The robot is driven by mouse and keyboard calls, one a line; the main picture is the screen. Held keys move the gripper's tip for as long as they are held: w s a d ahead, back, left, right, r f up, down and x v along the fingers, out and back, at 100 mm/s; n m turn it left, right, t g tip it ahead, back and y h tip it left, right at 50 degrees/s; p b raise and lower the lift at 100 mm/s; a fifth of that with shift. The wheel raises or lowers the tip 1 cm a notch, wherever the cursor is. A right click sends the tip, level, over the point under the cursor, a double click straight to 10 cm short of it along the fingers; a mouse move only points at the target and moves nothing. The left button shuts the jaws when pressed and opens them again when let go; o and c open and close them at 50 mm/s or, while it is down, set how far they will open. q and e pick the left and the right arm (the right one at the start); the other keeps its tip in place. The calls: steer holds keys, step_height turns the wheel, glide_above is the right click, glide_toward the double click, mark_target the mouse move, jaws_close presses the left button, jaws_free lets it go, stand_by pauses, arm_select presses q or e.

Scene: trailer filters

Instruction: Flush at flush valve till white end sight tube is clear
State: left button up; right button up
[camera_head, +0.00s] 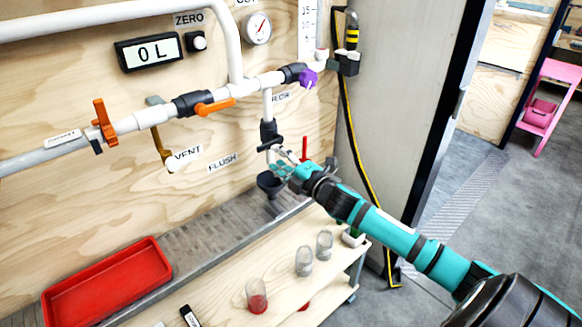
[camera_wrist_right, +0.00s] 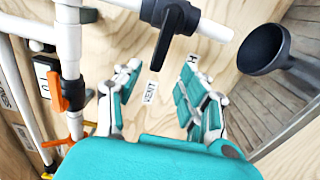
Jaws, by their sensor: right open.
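The flush valve (camera_head: 268,133) is a black body on a white pipe dropping from the main line. In the right wrist view its black handle (camera_wrist_right: 163,45) hangs down just beyond my fingertips. A white tube end (camera_wrist_right: 215,29) sticks out beside it, above and left of the black funnel (camera_wrist_right: 264,48); whether its inside is clear cannot be seen. My right gripper (camera_head: 287,166) is open and empty, just below and right of the valve; it also shows in the right wrist view (camera_wrist_right: 160,76). The FLUSH label (camera_head: 222,163) is on the wall. My left gripper is not in view.
Orange-handled valves (camera_head: 214,107), a purple knob (camera_head: 308,78) and a 0 L display (camera_head: 150,52) are on the wall. Below are a red tray (camera_head: 108,284) and a wooden cart top (camera_head: 225,290) with several jars (camera_head: 304,261). Open floor lies right.

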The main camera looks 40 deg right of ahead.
steer(key=shift+s+d, duration=0.2)
steer(key=shift+s, duration=2.3)
